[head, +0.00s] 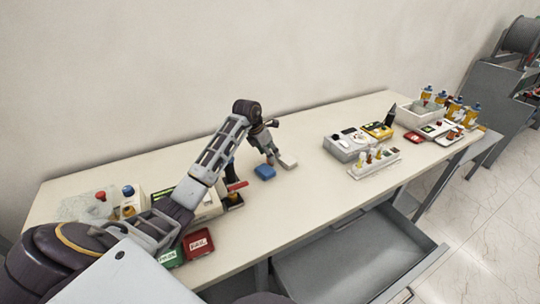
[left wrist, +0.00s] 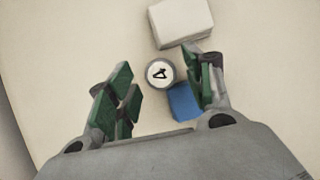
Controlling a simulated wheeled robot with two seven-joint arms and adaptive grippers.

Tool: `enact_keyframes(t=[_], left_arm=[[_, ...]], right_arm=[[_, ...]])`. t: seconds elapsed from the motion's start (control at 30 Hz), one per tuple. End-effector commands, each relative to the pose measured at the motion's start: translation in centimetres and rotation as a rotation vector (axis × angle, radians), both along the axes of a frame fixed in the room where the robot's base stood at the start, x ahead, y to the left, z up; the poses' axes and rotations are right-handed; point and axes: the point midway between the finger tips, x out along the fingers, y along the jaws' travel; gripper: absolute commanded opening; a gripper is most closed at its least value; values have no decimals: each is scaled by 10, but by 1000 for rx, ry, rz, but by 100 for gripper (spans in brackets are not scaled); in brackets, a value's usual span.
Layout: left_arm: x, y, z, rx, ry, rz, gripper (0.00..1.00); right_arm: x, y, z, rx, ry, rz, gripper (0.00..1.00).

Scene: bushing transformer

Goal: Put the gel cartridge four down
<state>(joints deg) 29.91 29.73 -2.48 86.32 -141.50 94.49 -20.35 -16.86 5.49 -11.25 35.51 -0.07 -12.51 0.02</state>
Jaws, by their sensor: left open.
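The gel cartridge four (left wrist: 160,73) shows in the left wrist view as a round pale top with a dark rim, marked with a 4. It appears upright on the table, between the spread green fingers of my left gripper (left wrist: 165,92). The gripper is open, with visible gaps on both sides of the cartridge. In the head view my left gripper (head: 271,158) points down at the middle of the table; the cartridge cannot be made out there. My right gripper is not in view.
A white block (left wrist: 181,22) and a blue block (left wrist: 183,103) lie close to the cartridge, the blue one partly behind a finger. A grey device (head: 345,146) and a white rack with vials (head: 374,168) stand to the right. Below the table, a grey drawer (head: 350,258) is open.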

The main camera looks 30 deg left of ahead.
Motion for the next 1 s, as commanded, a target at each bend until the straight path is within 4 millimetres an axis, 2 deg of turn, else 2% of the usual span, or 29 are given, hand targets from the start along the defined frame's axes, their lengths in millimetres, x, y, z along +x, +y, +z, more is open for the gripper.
enact_keyframes(t=[0.6,0.8,1.0], left_arm=[[-28,13,76,2,-2,0,52],[-34,14,89,0,-1,-1,52],[-35,14,91,0,0,-1,52]], right_arm=[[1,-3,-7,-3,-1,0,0],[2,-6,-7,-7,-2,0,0],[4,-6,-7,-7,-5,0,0]])
